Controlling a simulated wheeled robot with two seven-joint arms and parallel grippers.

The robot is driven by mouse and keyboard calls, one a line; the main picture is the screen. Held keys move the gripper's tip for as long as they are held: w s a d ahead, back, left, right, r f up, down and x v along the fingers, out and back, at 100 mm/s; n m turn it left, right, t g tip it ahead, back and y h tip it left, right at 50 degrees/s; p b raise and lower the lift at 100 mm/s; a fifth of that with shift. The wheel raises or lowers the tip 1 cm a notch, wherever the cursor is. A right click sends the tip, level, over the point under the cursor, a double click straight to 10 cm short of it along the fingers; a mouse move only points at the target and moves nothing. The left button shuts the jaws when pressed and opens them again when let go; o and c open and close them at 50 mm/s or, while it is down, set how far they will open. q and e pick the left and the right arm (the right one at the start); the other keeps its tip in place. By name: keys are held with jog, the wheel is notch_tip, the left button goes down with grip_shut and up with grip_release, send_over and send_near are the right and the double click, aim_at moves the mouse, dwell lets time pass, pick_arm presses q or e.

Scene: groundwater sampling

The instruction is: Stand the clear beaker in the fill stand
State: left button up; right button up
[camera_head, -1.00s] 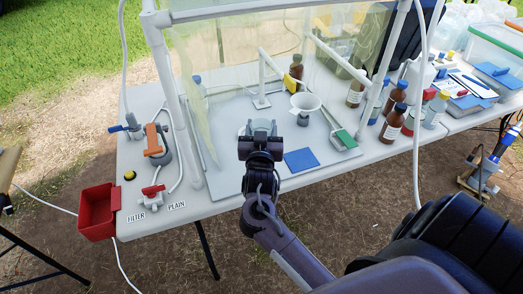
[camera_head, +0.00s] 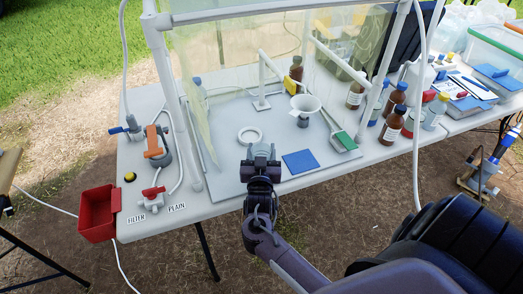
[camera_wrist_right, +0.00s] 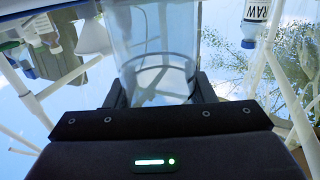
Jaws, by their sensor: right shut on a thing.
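My right gripper (camera_head: 262,152) is over the front edge of the pale work board, in front of a white ring (camera_head: 250,135) lying flat on it. In the right wrist view my right gripper (camera_wrist_right: 160,92) is shut on the clear beaker (camera_wrist_right: 152,45), which stands between its two dark fingers. The beaker is hard to make out in the head view. A white post with an arm (camera_head: 262,80) rises from the board behind the ring; I cannot tell for certain which piece is the fill stand. My left gripper is not in view.
A white funnel (camera_head: 304,103) and a blue pad (camera_head: 300,162) are right of the ring. Brown bottles (camera_head: 393,122) stand farther right. A clear screen and white frame posts (camera_head: 177,95) surround the board. A red bin (camera_head: 98,212) hangs at the table's left edge.

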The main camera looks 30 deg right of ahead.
jog(key=o, duration=1)
jog(key=shift+f, duration=0.1)
